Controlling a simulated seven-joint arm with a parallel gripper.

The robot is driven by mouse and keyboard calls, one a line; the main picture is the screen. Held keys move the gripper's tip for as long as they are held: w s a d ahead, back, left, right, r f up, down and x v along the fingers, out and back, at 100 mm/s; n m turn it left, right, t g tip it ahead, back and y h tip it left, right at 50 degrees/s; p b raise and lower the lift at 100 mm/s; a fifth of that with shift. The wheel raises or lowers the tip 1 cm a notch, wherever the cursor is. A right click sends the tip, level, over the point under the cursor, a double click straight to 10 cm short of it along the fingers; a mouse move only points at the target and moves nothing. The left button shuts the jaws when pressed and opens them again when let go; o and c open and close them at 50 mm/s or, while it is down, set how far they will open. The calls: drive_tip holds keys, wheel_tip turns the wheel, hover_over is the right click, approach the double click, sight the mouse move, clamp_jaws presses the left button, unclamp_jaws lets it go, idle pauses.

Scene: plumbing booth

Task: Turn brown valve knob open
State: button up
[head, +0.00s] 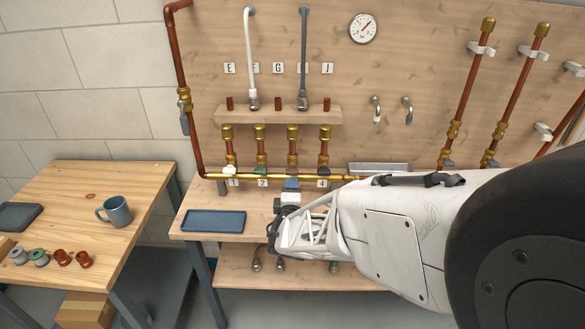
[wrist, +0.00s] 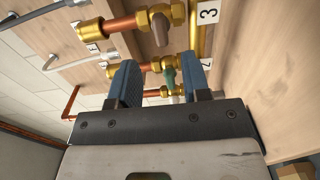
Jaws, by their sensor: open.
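The brown valve knob (wrist: 160,28) sits on a brass valve beside the label 3 (wrist: 208,13) at the top of the wrist view. In the head view I cannot make it out; my gripper covers that spot. My gripper (wrist: 161,72) is open and empty, with a blue finger on each side. The brown knob lies beyond the fingertips and is not between them. A green knob (wrist: 169,77) shows through the gap, farther back. In the head view my gripper (head: 291,185) is in front of the brass pipe at the third valve.
A white knob (head: 230,170) and the green knob (head: 261,170) are on valves to the left. The brass pipe (head: 215,177) runs below the valves. A blue tray (head: 214,221) lies on the bench. A mug (head: 117,212) stands on the left table.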

sight(292, 174)
drive_tip(key=shift+w, duration=0.15)
idle(0.3)
drive_tip(key=shift+w, duration=3.75)
drive_tip(key=shift+c, duration=0.2)
clamp_jaws()
